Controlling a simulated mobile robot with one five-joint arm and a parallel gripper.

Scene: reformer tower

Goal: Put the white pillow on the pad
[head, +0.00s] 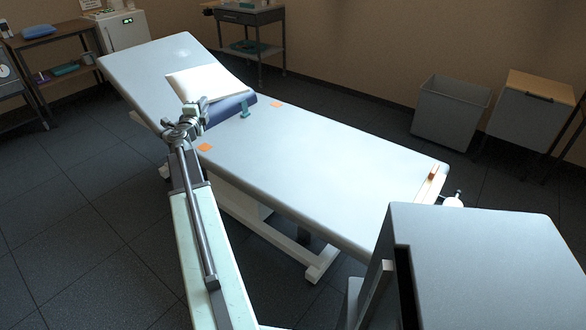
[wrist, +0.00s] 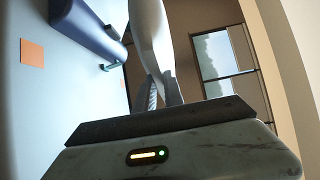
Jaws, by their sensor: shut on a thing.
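The white pillow (head: 200,80) is over the raised head end of the long pale padded table, whose top (head: 310,165) looks like the pad. My gripper (head: 202,103) is at the pillow's near lower edge and is shut on it. In the wrist view the white pillow (wrist: 148,30) runs down into my gripper's fingers (wrist: 162,92). A dark blue bolster (head: 230,108) lies across the table just beside the pillow. I cannot tell whether the pillow touches the table or the bolster.
Two orange squares (head: 277,104) (head: 205,147) and a small teal item (head: 245,110) are on the table top near the bolster. A grey bin (head: 450,112) and a cabinet (head: 530,110) stand at the right wall. The table's lower half is mostly clear.

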